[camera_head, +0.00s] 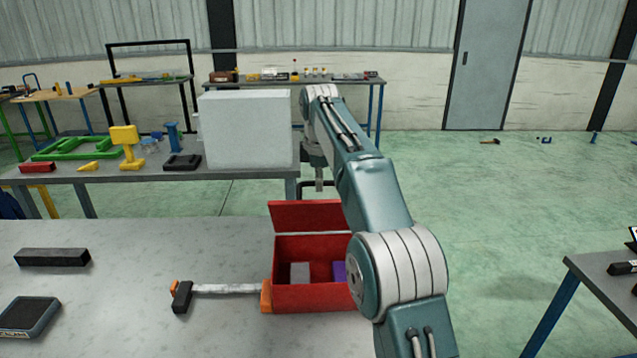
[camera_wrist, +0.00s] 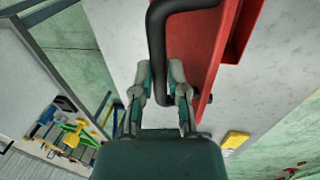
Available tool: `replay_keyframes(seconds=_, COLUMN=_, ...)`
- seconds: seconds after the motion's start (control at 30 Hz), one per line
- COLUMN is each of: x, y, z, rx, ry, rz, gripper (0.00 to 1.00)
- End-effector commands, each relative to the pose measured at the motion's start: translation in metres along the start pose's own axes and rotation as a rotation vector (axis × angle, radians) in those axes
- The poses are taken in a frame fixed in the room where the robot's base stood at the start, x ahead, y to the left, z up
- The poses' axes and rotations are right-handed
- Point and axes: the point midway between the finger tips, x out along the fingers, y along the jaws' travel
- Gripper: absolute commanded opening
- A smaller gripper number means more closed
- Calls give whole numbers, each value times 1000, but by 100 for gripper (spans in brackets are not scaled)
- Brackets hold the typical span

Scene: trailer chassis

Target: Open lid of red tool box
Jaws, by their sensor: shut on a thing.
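The red tool box (camera_head: 312,298) stands on the grey table with its lid (camera_head: 300,216) raised, standing up at the back. Its inside is visible, with a pale block (camera_head: 300,272) and a purple item (camera_head: 339,271) in it. My arm hides its right side. In the wrist view my gripper (camera_wrist: 162,72) is shut on the black bar handle (camera_wrist: 158,42) of the red lid (camera_wrist: 193,52). In the head view the handle is seen only in part behind the lid.
A hammer (camera_head: 225,289) lies touching or close to the box's left side. A black bar (camera_head: 52,257) and a dark flat device (camera_head: 29,316) lie farther left. A large white box (camera_head: 246,129) stands on the table behind. Open green floor lies to the right.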

Motion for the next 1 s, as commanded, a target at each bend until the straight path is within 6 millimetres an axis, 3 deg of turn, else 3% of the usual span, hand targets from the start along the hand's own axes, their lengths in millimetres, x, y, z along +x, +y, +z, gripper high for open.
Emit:
replay_keyframes(seconds=0.03, x=7, y=0, z=0, rx=0, ry=-3, rz=-11, gripper=0)
replay_keyframes(seconds=0.3, x=8, y=-1, z=0, rx=0, ry=-3, rz=-13, gripper=0)
replay_keyframes(seconds=0.33, x=7, y=-1, z=0, rx=0, ry=-3, rz=-13, gripper=32)
replay_keyframes(seconds=0.4, x=7, y=-1, z=0, rx=0, ry=-2, rz=-12, gripper=53)
replay_keyframes(seconds=1.0, x=1, y=-11, z=0, rx=0, ry=0, rz=-3, gripper=53)
